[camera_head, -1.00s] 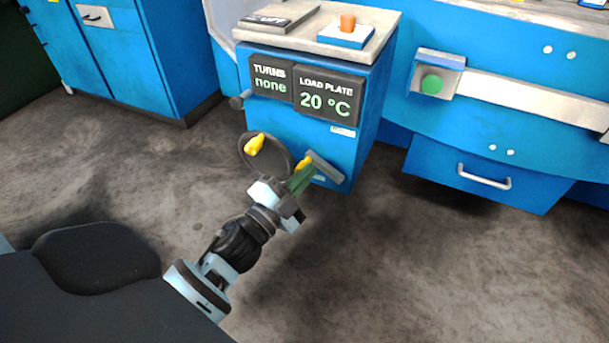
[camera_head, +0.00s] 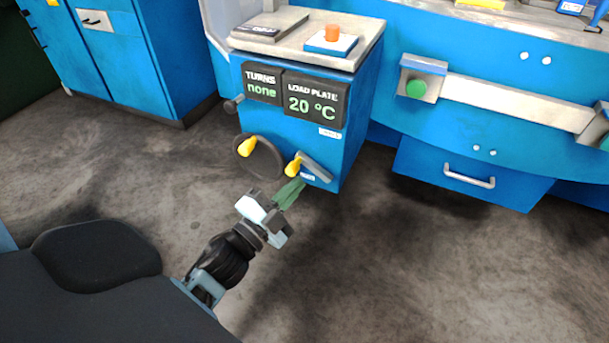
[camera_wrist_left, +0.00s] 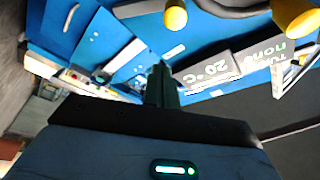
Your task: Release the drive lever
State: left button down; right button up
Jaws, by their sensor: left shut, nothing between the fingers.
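The blue console carries a lever with a yellow knob (camera_head: 293,165) low on its front, beside a slanted grey bar (camera_head: 316,166); I take this to be the drive lever. My left gripper (camera_head: 297,186) is shut and empty, its green fingers just below the knob, apparently apart from it. In the left wrist view the closed fingers (camera_wrist_left: 161,85) point toward the console, with the lever's yellow knob (camera_wrist_left: 175,15) above them. My right gripper is not in view.
A dark handwheel (camera_head: 268,158) with its own yellow knob (camera_head: 245,147) is left of the lever. Displays above read "TURNS none" (camera_head: 262,82) and "LOAD PLATE 20 °C" (camera_head: 314,98). A blue drawer (camera_head: 470,175) is at right; floor in front is clear.

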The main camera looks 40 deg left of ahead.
pick_arm(q)
jog(key=shift+v, duration=2.65)
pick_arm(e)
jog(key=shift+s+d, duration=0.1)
pick_arm(q)
jog(key=shift+d, duration=0.1)
